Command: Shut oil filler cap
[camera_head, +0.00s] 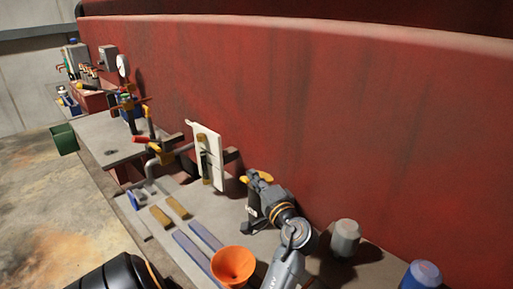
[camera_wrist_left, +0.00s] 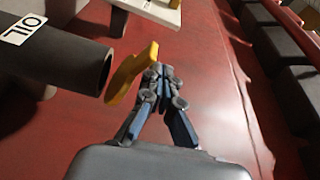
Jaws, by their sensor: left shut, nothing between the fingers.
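The oil filler is a dark pipe (camera_wrist_left: 72,62) with a white OIL label in the left wrist view. Its round mouth shows, and the yellow cap (camera_wrist_left: 132,74) stands tilted off it, with a gap between. In the head view the yellow cap (camera_head: 258,176) sits atop the dark filler, partly hidden by my arm. My left gripper (camera_wrist_left: 160,72) is shut and empty. Its fingertips are right beside the cap's outer face, on the side away from the mouth; I cannot tell whether they touch. My left gripper also shows in the head view (camera_head: 268,188). My right gripper is not in view.
A red wall (camera_head: 330,110) rises close behind the filler. An orange funnel (camera_head: 233,266), a grey canister (camera_head: 345,238) and a blue-topped container (camera_head: 422,275) stand near my arm. A white panel (camera_head: 208,150) and a valve with pipes are farther left. A green bin (camera_head: 64,139) hangs at the bench edge.

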